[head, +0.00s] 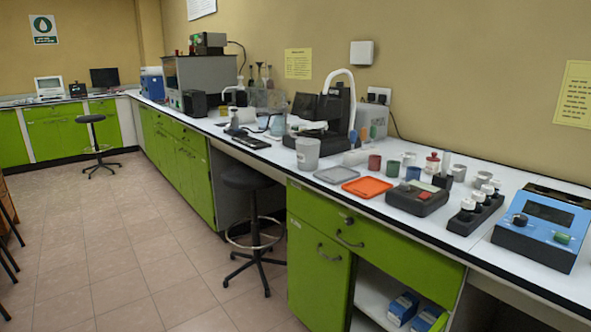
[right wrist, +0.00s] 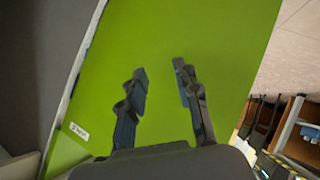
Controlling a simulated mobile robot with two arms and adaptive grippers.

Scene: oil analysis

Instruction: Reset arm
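My right gripper (right wrist: 160,78) shows in the right wrist view with its two dark fingers apart and nothing between them. Behind it is a green cabinet panel (right wrist: 215,35) with a small white label. I cannot tell how far the fingers are from the panel. Neither gripper shows in the head view, and my left gripper is in no view.
A long white bench (head: 262,152) with green cabinets runs along the wall. It carries an orange tray (head: 367,187), a grey tray (head: 338,174), a blue instrument (head: 545,228) and several small containers. A black stool (head: 247,178) stands before it. The tiled floor (head: 130,240) at left is mostly clear.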

